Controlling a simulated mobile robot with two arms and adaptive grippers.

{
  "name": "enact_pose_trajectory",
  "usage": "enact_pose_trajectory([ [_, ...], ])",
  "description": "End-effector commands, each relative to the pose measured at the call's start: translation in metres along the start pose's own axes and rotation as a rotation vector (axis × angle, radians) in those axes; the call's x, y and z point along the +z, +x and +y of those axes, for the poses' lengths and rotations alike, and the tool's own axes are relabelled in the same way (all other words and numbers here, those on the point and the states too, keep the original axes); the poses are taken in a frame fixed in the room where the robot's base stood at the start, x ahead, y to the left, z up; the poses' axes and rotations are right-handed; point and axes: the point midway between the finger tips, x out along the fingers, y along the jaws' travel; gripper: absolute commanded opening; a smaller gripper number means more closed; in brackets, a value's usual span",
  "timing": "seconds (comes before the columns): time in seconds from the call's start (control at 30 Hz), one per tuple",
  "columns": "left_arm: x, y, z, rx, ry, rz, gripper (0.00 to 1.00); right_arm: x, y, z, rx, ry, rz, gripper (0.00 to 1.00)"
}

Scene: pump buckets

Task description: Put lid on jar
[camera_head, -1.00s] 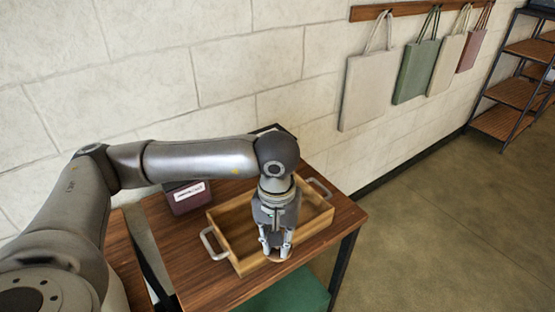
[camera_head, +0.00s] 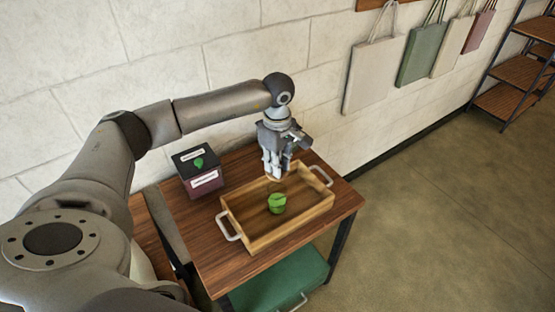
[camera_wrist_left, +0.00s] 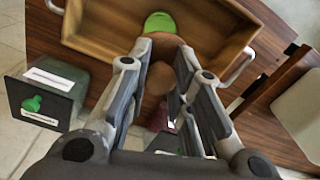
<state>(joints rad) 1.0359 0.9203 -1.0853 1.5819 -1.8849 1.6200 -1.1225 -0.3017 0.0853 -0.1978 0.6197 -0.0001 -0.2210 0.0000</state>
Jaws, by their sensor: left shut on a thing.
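My left gripper (camera_head: 273,172) is above the back part of the wooden tray (camera_head: 259,243). It is shut on a small tan-brown piece, which looks like the lid (camera_wrist_left: 160,78); the fingers partly hide it. A green round thing (camera_head: 277,203), which looks like the jar, sits inside the tray, in front of and below the gripper. It also shows in the left wrist view (camera_wrist_left: 159,21), partly covered by the tan piece. The lid appears apart from it. My right gripper is not in view.
The tray has metal handles and stands on a brown table (camera_head: 205,238). A green bin (camera_head: 275,285) is under the table. Cloth bags (camera_head: 375,75) hang on the wall behind.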

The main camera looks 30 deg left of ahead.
Motion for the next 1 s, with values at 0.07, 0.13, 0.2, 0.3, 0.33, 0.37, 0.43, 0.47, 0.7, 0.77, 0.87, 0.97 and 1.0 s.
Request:
enact_pose_trajectory([
  [0.07,0.0,0.009,0.0,-0.002,0.001,0.0,0.04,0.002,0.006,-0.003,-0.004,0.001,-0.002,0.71],
  [0.13,0.0,0.016,0.0,-0.001,0.001,-0.001,0.04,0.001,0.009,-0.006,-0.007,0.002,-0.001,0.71],
  [0.2,0.001,0.023,0.0,-0.001,0.002,-0.001,0.04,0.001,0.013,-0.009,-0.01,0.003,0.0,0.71],
  [0.3,0.001,0.033,0.0,-0.001,0.003,-0.001,0.04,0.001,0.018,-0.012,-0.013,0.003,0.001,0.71],
  [0.33,0.001,0.037,0.0,0.0,0.003,-0.001,0.04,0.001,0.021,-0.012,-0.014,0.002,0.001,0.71],
  [0.37,0.001,0.04,0.0,0.0,0.003,0.0,0.04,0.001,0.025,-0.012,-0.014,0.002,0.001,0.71],
  [0.43,0.001,0.046,0.0,0.0,0.003,0.0,0.04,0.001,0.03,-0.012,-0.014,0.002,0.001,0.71],
  [0.47,0.001,0.048,0.0,0.0,0.003,0.0,0.04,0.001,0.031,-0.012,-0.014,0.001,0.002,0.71],
  [0.7,0.001,0.054,0.0,0.001,0.004,0.0,0.04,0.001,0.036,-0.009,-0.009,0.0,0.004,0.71],
  [0.77,0.001,0.053,0.0,0.001,0.004,0.0,0.04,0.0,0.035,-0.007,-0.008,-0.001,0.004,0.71],
  [0.87,0.001,0.053,0.0,0.001,0.004,0.0,0.04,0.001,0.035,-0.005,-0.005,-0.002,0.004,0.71],
  [0.97,0.001,0.053,0.0,0.001,0.004,0.0,0.04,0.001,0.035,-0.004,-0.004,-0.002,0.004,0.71],
  [1.0,0.001,0.053,0.0,0.001,0.004,0.0,0.04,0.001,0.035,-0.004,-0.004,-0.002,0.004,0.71],
])
